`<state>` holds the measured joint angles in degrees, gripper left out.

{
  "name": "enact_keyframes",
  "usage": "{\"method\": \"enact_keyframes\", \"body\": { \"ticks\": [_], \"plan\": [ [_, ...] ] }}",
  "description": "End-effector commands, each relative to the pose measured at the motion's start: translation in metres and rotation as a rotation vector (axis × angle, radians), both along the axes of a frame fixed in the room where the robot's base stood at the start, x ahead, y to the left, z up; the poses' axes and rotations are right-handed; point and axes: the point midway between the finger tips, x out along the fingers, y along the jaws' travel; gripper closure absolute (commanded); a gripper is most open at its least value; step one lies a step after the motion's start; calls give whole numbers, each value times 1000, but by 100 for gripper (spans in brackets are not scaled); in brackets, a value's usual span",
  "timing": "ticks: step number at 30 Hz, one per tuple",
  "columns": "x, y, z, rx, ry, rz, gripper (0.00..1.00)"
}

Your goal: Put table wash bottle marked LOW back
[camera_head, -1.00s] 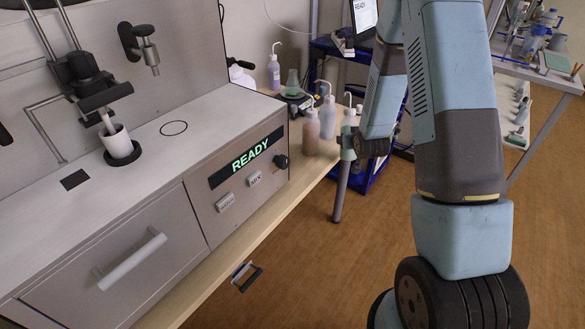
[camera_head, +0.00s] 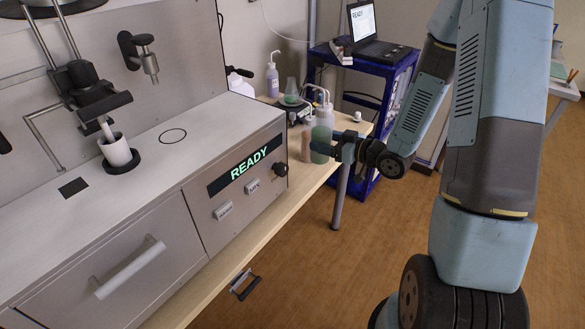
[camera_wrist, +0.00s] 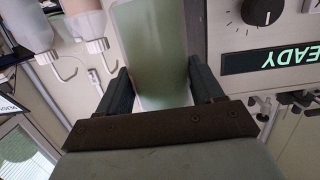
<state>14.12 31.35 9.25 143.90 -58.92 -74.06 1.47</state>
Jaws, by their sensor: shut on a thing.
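My gripper (camera_head: 324,150) is at the right end of the bench, shut on a pale green bottle (camera_head: 320,141). In the wrist view the green bottle (camera_wrist: 152,45) fills the gap between the fingers (camera_wrist: 162,90); its ends are cut off or hidden there. No LOW marking is readable on it. Right beside it in the head view stand a pinkish-brown bottle (camera_head: 306,146) and a whitish wash bottle (camera_head: 323,116), partly hidden. Two bottles with bent spouts also appear inverted at the left of the wrist view. I cannot tell whether the held bottle touches the bench.
The analyser (camera_head: 225,185), showing READY, stands left of the bottles. A flask (camera_head: 291,92) on a small device and a purplish wash bottle (camera_head: 272,78) stand behind. A blue cart (camera_head: 385,75) with a laptop (camera_head: 368,35) is at the back right. Open floor lies in front.

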Motion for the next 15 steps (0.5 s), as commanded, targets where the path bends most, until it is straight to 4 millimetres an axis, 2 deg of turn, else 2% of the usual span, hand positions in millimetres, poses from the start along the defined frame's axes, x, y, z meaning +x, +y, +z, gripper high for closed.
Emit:
{"method": "enact_keyframes", "body": {
  "ticks": [9,15],
  "plan": [
    [36,53,-29,0,2,3,51],
    [52,77,-55,0,5,0,51]
  ]
}}
